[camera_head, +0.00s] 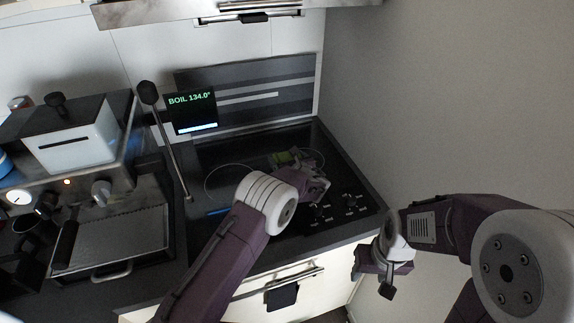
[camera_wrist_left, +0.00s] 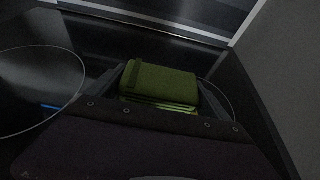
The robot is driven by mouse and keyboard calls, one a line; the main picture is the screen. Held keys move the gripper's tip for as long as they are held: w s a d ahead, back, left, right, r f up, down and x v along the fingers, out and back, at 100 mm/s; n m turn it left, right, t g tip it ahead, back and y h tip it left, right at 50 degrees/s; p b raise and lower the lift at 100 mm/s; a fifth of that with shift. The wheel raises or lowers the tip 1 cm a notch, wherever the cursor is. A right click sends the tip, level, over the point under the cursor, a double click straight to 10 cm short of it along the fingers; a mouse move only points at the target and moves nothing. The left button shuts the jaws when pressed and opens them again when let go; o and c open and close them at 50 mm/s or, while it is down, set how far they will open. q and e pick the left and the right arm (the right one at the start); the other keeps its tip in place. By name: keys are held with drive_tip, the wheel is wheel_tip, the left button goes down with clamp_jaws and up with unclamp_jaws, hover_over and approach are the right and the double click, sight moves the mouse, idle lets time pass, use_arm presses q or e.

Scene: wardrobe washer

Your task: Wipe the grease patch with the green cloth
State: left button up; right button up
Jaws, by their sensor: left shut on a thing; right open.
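The green cloth (camera_wrist_left: 160,82) is folded and sits between the fingers of my left gripper in the left wrist view. In the head view the cloth (camera_head: 284,158) shows only in part behind my left gripper (camera_head: 296,165). My left gripper is shut on the cloth, over the right part of the black cooktop (camera_head: 230,150). I cannot tell whether the cloth touches the glass. No grease patch can be made out. My right gripper (camera_head: 374,276) is open and empty, in front of the counter at the lower right.
A display reading "BOIL 134.0°" (camera_head: 191,108) stands behind the cooktop. A coffee machine (camera_head: 75,150) with a metal tray (camera_head: 125,240) fills the left counter. A wall (camera_head: 420,100) closes the right side. A dark towel (camera_head: 282,296) hangs on the front handle.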

use_arm(q)
drive_tip(key=shift+f+b, duration=0.65)
drive_tip(key=shift+w+d, duration=0.1)
drive_tip(key=shift+d, duration=0.2)
drive_tip(key=d, duration=0.1)
drive_tip(key=w+d, duration=0.1)
drive_tip(key=d, duration=0.2)
drive_tip(key=shift+w, duration=0.4)
drive_tip(key=shift+d, duration=0.3)
